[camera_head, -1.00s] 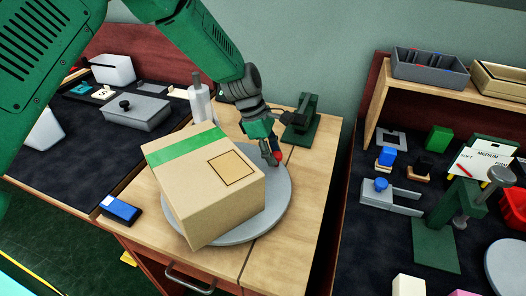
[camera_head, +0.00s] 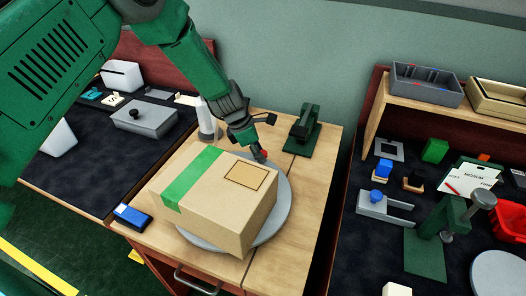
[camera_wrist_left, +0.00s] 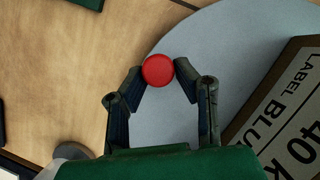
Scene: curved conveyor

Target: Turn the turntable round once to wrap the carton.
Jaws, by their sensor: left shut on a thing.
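The carton (camera_head: 225,215) is a tan box with a green tape band and an outlined square on top. It sits on the grey round turntable (camera_head: 284,212). In the left wrist view the carton (camera_wrist_left: 290,115) shows a printed label at the right. My left gripper (camera_head: 258,153) is at the turntable's far edge, behind the carton. It is shut on the red knob (camera_wrist_left: 158,70), which stands at the turntable's rim between the fingertips. The turntable (camera_wrist_left: 225,45) also shows in that view. My right gripper is not in view.
A dark green stand (camera_head: 303,132) is behind the turntable. A white bottle (camera_head: 207,120) stands behind my left gripper. A blue device (camera_head: 132,217) lies at the bench's left edge. A shelf with trays (camera_head: 427,84) and a cluttered bench are at the right.

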